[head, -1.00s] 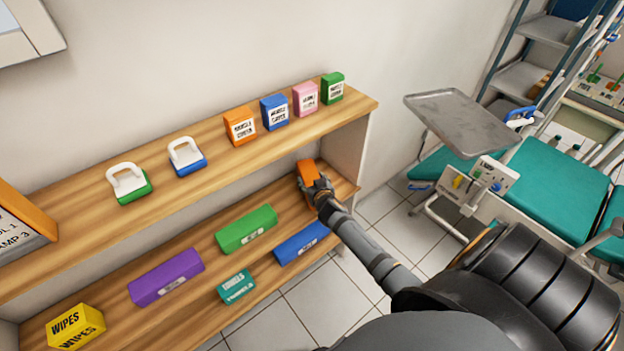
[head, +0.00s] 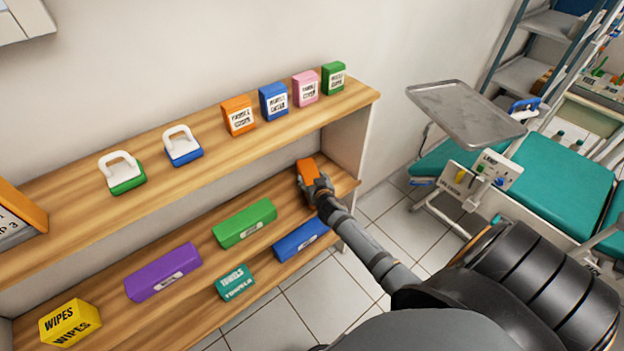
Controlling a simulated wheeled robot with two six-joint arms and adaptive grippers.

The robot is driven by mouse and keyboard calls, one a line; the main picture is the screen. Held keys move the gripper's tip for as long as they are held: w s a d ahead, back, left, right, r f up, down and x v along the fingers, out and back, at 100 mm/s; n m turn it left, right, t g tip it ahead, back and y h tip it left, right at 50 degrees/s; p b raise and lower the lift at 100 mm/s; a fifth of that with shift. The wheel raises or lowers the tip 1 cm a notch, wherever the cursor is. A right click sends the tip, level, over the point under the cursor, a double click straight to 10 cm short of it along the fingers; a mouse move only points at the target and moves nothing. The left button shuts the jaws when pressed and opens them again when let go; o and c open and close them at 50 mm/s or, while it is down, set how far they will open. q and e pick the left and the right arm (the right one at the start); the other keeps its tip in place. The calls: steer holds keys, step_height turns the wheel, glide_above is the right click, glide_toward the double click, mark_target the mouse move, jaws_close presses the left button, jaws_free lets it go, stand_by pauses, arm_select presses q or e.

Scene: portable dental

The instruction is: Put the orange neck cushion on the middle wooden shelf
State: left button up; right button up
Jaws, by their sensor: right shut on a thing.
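The orange neck cushion (head: 306,169) is at the right end of the lower of the two wooden shelf boards in view, the middle wooden shelf (head: 205,240). My right gripper (head: 314,184) is shut on its near end. The cushion's far part shows beyond the fingers; its near part is hidden by the gripper. I cannot tell whether its underside touches the board. My left gripper is not in view.
On the same board lie a green block (head: 245,223), a blue block (head: 300,240), a purple block (head: 163,272), a teal box (head: 235,283) and a yellow wipes box (head: 70,322). A side panel (head: 347,140) stands right of the cushion.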

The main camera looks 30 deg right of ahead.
steer(key=shift+f, duration=0.2)
steer(key=o, duration=1.4)
steer(key=shift+s, duration=0.1)
steer(key=v, duration=1.2)
steer(key=s+f+n+g+y+p, duration=0.1)
steer(key=s+f+g+p, duration=0.2)
steer(key=s+f, duration=0.7)
steer(key=s+f+n+g+y+p, duration=0.1)
steer(key=s+f+g+p, duration=0.4)
steer(key=f, duration=0.9)
steer(key=s+a+f+g, duration=0.1)
steer(key=s+f, duration=0.1)
steer(key=s, duration=0.5)
steer(key=s+a+f+n+g+y+p, duration=0.1)
steer(key=s+a+f, duration=0.1)
steer(key=s, duration=0.6)
steer(key=s+a+f+n+g, duration=0.1)
steer(key=s+f, duration=0.3)
steer(key=s, duration=0.4)
steer(key=shift+s+a+f+g+p, duration=0.2)
steer(key=shift+a+g+p, duration=0.1)
steer(key=shift+a, duration=0.4)
